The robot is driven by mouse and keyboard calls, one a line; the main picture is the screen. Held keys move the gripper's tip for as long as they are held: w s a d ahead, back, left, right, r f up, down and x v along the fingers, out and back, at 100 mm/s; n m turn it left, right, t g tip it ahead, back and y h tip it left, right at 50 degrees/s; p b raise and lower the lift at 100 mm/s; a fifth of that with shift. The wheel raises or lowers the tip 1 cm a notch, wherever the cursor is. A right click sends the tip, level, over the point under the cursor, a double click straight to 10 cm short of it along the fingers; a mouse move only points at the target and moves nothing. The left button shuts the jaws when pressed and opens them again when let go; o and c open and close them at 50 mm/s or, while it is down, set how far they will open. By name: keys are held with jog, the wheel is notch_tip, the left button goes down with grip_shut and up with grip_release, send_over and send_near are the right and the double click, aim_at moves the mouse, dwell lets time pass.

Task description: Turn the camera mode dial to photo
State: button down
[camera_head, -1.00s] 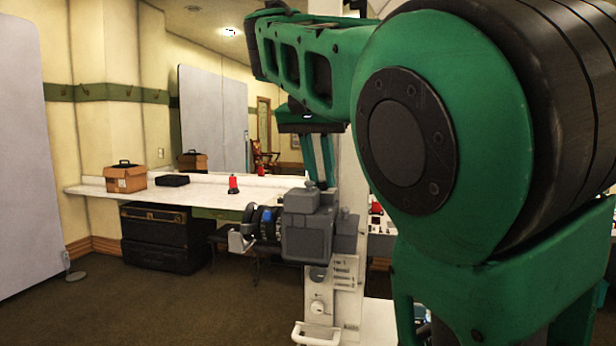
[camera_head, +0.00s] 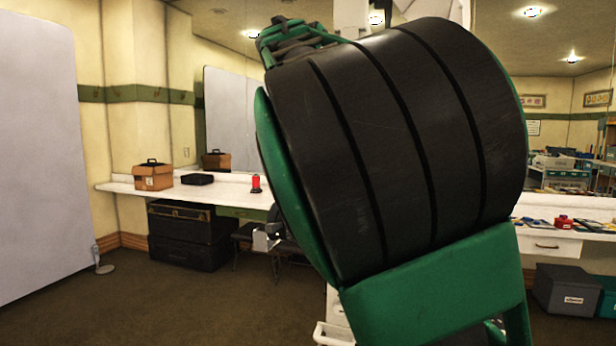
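A long white counter (camera_head: 112,187) runs along the mirrored wall, with a brown box (camera_head: 153,178), a black case (camera_head: 197,179) and a red item (camera_head: 256,184). Black trunks (camera_head: 186,250) stand below. A grey bin (camera_head: 567,290) is at right. Open floor lies front left.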

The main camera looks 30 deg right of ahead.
jog(key=shift+w+a+f, duration=0.1)
jog(key=shift+a, duration=0.1)
dwell(0.4)
jog(key=c, duration=1.9)
grip_release()
jog(key=shift+w+f, duration=0.1)
jog(key=shift+o, duration=0.2)
jog(key=shift+r, duration=0.4)
jog(key=v, duration=1)
jog(key=shift+w, duration=0.2)
jog(key=shift+s+a, duration=0.1)
jog(key=shift+a, duration=0.05)
